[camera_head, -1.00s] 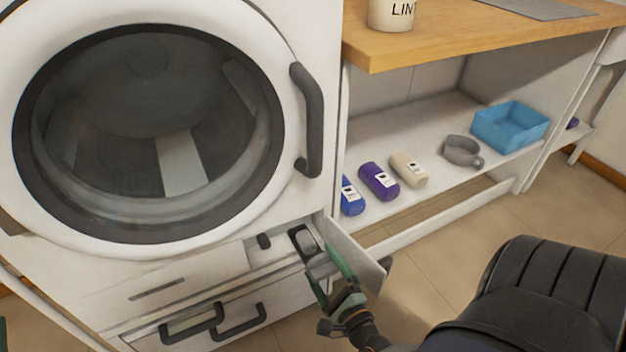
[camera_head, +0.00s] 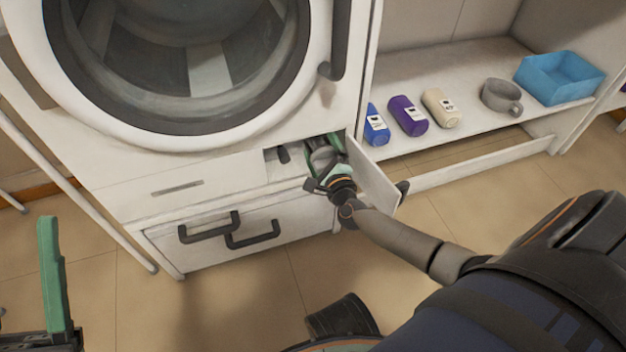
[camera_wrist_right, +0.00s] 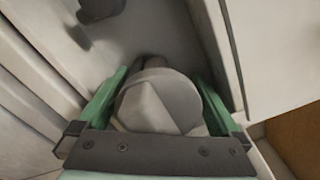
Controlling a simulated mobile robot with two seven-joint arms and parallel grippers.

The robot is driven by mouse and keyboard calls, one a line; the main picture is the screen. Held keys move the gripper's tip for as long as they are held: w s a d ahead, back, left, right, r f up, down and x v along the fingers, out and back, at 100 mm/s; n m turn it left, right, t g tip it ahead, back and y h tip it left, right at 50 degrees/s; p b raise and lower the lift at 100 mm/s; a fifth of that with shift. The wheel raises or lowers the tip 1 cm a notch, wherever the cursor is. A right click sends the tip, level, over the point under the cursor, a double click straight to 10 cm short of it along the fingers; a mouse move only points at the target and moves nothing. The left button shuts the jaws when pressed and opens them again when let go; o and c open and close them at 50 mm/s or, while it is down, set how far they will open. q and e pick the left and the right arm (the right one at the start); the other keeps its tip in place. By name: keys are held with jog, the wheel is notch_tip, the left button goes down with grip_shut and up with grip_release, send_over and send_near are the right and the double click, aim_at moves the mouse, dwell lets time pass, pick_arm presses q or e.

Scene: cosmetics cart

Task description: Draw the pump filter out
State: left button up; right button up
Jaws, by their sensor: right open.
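The pump filter (camera_wrist_right: 158,100) is a round grey cap with a raised grip ridge, seated in a recess low on the white washing machine. It also shows, partly covered, in the head view (camera_head: 322,158). My right gripper (camera_head: 324,150) reaches into the recess. In the wrist view its two green fingers stand on either side of the cap, open, with the cap between them. Whether a finger touches it is hard to tell. The small white flap (camera_head: 374,178) stands open just right of the gripper. My left gripper (camera_head: 50,270) shows only in part at the lower left, with one green finger upright.
A dark knob (camera_head: 283,155) sits left of the filter in the recess. The floor in front is clear.

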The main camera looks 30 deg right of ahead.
jog(key=p+v, duration=0.4)
jog(key=v, duration=0.9)
jog(key=s+a+r+n+g+y+p, duration=0.25)
jog(key=a+r+n+y+p, duration=0.45)
jog(key=a+r+n+p, duration=0.65)
jog(key=s+a+r+n+g+p, duration=0.1)
jog(key=s+r+n+g+p, duration=0.3)
jog(key=p, duration=1.3)
jog(key=shift+s+a+r+n+y+p, duration=0.4)
jog(key=shift+s+r+n, duration=1.8)
jog(key=shift+r+n, duration=1.85)
jog(key=shift+f+n+g, duration=0.25)
jog(key=shift+f+n, duration=0.35)
jog(key=shift+f, duration=0.05)
